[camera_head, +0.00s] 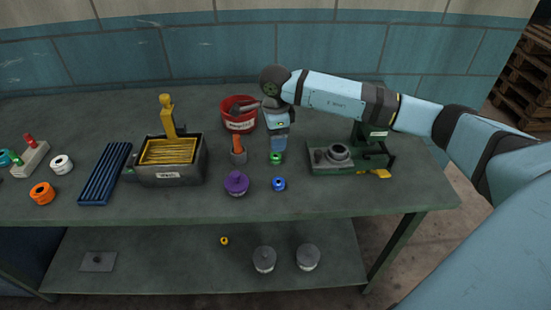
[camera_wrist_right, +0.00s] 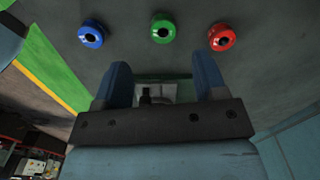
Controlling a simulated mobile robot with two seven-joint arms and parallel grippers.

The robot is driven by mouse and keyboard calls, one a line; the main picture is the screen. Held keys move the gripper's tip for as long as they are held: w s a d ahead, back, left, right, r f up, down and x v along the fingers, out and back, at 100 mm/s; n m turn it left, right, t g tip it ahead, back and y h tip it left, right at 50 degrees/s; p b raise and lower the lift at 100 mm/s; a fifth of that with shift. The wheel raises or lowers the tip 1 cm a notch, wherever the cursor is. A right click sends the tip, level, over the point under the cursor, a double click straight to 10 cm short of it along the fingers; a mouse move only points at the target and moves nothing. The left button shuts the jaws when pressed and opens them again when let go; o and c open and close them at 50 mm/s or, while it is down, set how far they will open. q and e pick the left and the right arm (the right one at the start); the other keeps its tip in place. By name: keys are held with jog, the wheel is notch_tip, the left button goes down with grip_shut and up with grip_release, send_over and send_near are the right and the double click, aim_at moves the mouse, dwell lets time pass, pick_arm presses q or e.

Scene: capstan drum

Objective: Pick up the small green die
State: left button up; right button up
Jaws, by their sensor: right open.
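The small green die (camera_head: 276,159) is a short ring-shaped piece with a dark centre hole, sitting on the workbench. It also shows in the right wrist view (camera_wrist_right: 162,28), between a blue die (camera_wrist_right: 91,34) and a red die (camera_wrist_right: 222,37). My right gripper (camera_head: 279,144) points down just above and behind the green die in the head view. In the right wrist view my right gripper (camera_wrist_right: 162,72) has its two fingers apart with nothing held between them, and the green die lies beyond the fingertips, roughly centred. My left gripper is not in view.
The blue die (camera_head: 279,184) sits in front of the green one. A purple knob-like piece (camera_head: 236,183) and an orange-handled tool (camera_head: 238,150) stand to the left. A red bucket (camera_head: 239,122) is behind. A green-based fixture (camera_head: 320,168) stands to the right.

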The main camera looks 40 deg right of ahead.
aim_at(275, 156)
jog(key=f, duration=0.7)
jog(key=shift+w+d+f, duration=0.1)
jog(key=shift+w+f, duration=0.1)
jog(key=shift+f, duration=0.05)
jog(key=shift+c, duration=0.4)
jog(key=shift+r, duration=0.1)
jog(key=c, duration=1)
